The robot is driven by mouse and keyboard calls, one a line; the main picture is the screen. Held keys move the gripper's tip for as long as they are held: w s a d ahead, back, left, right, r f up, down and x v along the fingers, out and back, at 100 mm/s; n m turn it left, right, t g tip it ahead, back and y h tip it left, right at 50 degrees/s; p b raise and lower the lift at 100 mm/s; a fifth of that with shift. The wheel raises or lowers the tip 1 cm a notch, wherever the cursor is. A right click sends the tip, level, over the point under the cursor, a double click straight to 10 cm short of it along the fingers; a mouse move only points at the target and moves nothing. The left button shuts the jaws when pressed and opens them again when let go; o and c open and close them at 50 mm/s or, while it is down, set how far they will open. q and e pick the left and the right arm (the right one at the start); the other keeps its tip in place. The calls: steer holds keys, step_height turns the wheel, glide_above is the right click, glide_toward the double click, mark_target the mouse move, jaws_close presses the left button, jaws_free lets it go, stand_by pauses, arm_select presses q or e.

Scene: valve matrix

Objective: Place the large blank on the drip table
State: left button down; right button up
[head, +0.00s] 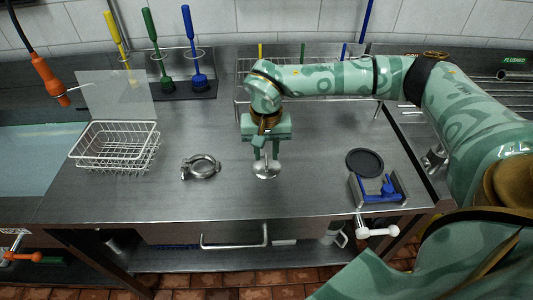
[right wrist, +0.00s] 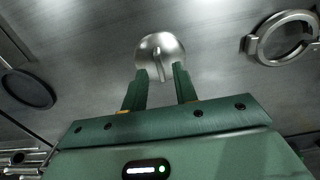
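A round metal blank (head: 265,172) with an upright tab handle is at the middle of the steel table (head: 230,200); I take it for the large blank. It looks to rest flat on the top. My right gripper (head: 266,153) is right above it, pointing down. In the right wrist view, the blank (right wrist: 172,44) lies just beyond the fingertips (right wrist: 160,70). The two fingers stand apart, one on each side of the tab, with gaps visible. My left gripper is not in view.
A steel clamp ring (head: 201,167) lies left of the blank. A black disc (head: 365,162) and a blue holder (head: 380,189) are to the right. A white wire basket (head: 115,147) stands at left, brushes (head: 195,75) at the back. The front middle of the top is clear.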

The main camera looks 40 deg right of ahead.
mark_target(266, 159)
step_height(266, 159, up, 10)
steer(key=p, duration=0.2)
steer(key=shift+r, duration=0.25)
stand_by(2.4)
